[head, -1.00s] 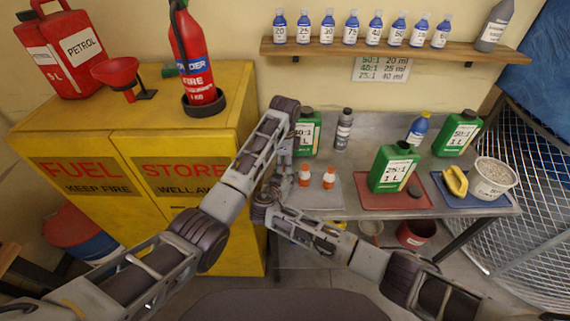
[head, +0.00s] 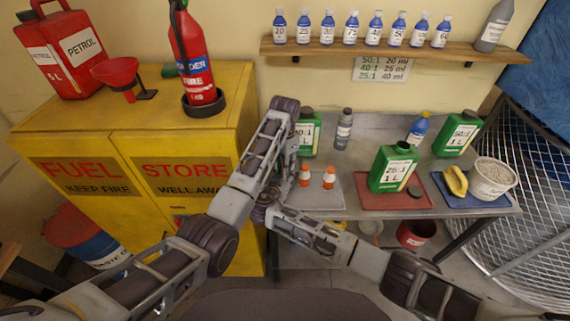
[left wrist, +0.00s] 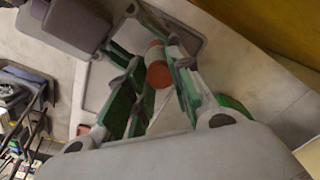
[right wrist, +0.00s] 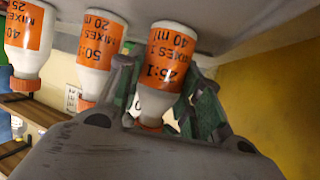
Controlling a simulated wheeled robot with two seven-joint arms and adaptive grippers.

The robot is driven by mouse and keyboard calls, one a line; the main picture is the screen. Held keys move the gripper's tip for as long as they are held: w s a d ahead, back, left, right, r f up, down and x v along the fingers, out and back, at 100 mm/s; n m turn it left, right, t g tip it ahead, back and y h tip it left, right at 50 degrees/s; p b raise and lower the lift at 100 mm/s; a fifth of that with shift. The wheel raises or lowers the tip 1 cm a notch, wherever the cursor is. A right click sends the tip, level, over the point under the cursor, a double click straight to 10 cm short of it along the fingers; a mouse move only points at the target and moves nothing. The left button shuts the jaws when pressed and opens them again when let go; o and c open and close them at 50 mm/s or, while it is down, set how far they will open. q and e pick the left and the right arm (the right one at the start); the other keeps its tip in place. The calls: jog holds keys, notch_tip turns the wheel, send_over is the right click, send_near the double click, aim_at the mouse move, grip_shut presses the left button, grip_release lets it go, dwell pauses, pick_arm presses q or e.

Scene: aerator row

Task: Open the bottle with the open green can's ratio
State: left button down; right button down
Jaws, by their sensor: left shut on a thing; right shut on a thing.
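The open green can (head: 393,168) stands on the red mat, labelled 25:1, 1 L, its dark cap (head: 415,191) lying beside it. A small white bottle with an orange label reading 25:1, 40 ml (right wrist: 165,62) is between the fingers of my right gripper (right wrist: 160,88), which is shut on it. My left gripper (left wrist: 158,66) is shut at the orange cap (left wrist: 158,77) of a small bottle, seemingly this same one. Both grippers meet by the grey tray, and my arms hide the bottle in the head view. Two similar bottles, (head: 304,175) and (head: 328,178), stand on the tray.
Closed green cans stand behind, 40:1 (head: 308,135) and 50:1 (head: 458,135), with a grey bottle (head: 344,130) and a blue bottle (head: 418,129). A white tub (head: 493,180) and yellow object (head: 455,181) are at right. The yellow fuel cabinet (head: 190,150) stands close at left.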

pick_arm(q)
jog(key=n, duration=0.4)
dwell(0.3)
jog(key=c, duration=1.3)
grip_release()
jog(key=shift+o, duration=0.2)
jog(key=shift+r, duration=0.15)
jog(key=shift+r, duration=2.15)
